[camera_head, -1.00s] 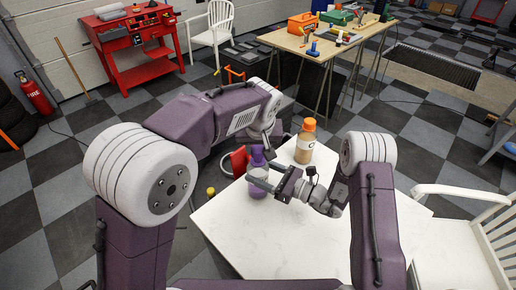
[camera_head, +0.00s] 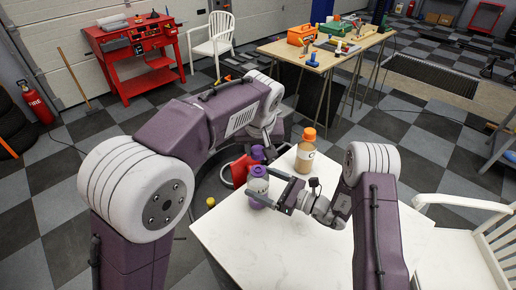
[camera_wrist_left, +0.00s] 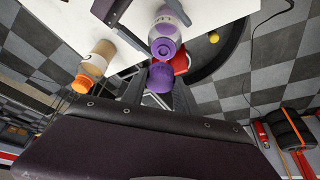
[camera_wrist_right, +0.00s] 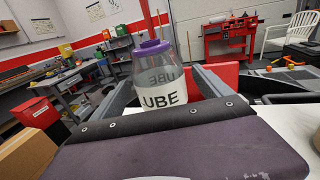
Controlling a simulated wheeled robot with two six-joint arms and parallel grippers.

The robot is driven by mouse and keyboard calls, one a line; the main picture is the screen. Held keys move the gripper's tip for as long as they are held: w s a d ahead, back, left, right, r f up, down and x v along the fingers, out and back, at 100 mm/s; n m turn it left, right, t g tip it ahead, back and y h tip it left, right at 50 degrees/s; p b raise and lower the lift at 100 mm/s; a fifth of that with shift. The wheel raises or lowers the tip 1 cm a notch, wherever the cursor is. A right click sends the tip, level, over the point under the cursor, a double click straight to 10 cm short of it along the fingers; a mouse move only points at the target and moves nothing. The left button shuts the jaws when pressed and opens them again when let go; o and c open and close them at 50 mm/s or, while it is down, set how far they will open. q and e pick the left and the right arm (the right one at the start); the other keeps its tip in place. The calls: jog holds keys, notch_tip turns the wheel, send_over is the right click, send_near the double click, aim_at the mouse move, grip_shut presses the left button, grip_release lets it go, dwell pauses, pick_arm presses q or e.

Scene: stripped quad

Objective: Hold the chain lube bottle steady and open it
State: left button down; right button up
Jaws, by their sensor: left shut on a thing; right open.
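The chain lube bottle (camera_head: 258,188) is upright at the table's far-left corner, with a white label reading "UBE" in the right wrist view (camera_wrist_right: 160,97) and a purple top. Its purple cap (camera_wrist_left: 160,77) is apart from it. My left gripper (camera_wrist_left: 159,82) is shut on the cap, just beyond the bottle; in the head view the cap (camera_head: 258,153) shows, but the left fingers are mostly hidden. My right gripper (camera_head: 264,190) is open, its fingers on either side of the bottle. Whether they touch it I cannot tell.
A brown bottle with an orange cap (camera_head: 305,152) stands on the white table (camera_head: 300,245), right of the lube bottle. A red object (camera_head: 239,170) is behind the table's edge. A white chair (camera_head: 470,235) is at the right. The table's front is clear.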

pick_arm(q)
jog(key=shift+d+f+b, duration=0.1)
jog(key=shift+f+b, duration=0.7)
jog(key=shift+f, duration=0.1)
pick_arm(e)
jog(key=v, duration=1.1)
jog(key=shift+s+d, duration=0.1)
